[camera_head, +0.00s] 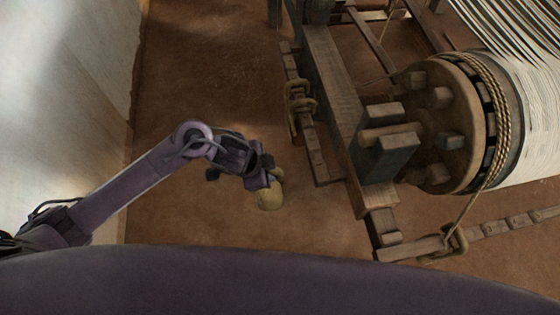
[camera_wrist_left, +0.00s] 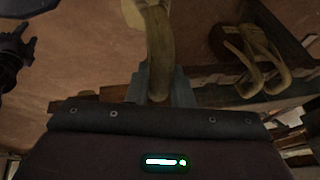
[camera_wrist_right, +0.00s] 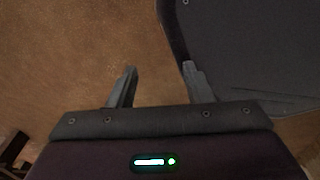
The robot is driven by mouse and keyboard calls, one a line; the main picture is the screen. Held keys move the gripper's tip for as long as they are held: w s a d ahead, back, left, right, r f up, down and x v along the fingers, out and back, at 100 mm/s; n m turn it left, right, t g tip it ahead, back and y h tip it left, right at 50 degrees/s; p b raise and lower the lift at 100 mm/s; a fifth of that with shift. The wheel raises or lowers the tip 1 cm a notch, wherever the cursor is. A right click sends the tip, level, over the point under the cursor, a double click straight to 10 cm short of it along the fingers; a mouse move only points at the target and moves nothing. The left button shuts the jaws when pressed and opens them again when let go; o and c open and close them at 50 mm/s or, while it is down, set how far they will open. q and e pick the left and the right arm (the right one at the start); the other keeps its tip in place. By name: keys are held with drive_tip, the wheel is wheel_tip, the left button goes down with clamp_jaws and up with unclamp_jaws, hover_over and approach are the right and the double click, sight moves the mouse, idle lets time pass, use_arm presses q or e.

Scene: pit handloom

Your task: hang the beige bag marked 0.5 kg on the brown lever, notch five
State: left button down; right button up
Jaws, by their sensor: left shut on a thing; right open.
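My left gripper (camera_head: 266,180) is shut on a beige bag (camera_head: 270,198), which hangs below it over open floor. In the left wrist view the bag's curved beige handle (camera_wrist_left: 160,50) runs between the fingers; no weight mark is readable. A brown notched wooden lever (camera_head: 316,152) lies along the loom frame, to the right of the bag and apart from it. A second notched lever (camera_head: 495,228) runs at the lower right. I cannot tell which lever is the one named, nor count to notch five. My right gripper (camera_wrist_right: 158,72) is open and empty above the floor.
Beige loops (camera_head: 300,104) sit on the upper part of the near lever and also show in the left wrist view (camera_wrist_left: 250,60). The loom's beam drum (camera_head: 440,120) carries a rope (camera_head: 462,212) down to the lower-right lever. Brown floor (camera_head: 215,85) is clear left of the loom.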

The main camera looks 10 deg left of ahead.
use_arm(q)
drive_tip(key=shift+a, duration=0.2)
drive_tip(key=shift+s+a+b, duration=0.15)
drive_tip(key=shift+s+a, duration=0.1)
drive_tip(key=shift+a, duration=0.35)
drive_tip(key=shift+s+a+b, duration=0.15)
drive_tip(key=shift+s+a, duration=0.05)
drive_tip(key=shift+a, duration=0.35)
drive_tip(key=shift+s+a, duration=0.1)
drive_tip(key=shift+a, duration=0.55)
drive_tip(key=shift+s+a+b, duration=0.15)
drive_tip(key=shift+a+b, duration=0.15)
drive_tip(key=shift+a, duration=0.05)
drive_tip(key=shift+s+a+r+p, duration=0.2)
drive_tip(key=shift+s+a+p, duration=0.05)
drive_tip(key=shift+a, duration=0.55)
drive_tip(key=shift+s+a+r+p, duration=0.2)
drive_tip(key=shift+s+a+p, duration=0.05)
drive_tip(key=shift+a, duration=0.6)
drive_tip(key=shift+s+a+r+p, duration=0.2)
drive_tip(key=shift+s+a+p, duration=0.05)
drive_tip(key=shift+a, duration=0.55)
use_arm(e)
drive_tip(key=shift+s+a+r, duration=0.1)
drive_tip(key=shift+a+r, duration=0.05)
drive_tip(key=shift+a, duration=0.2)
drive_tip(key=shift+a, duration=0.25)
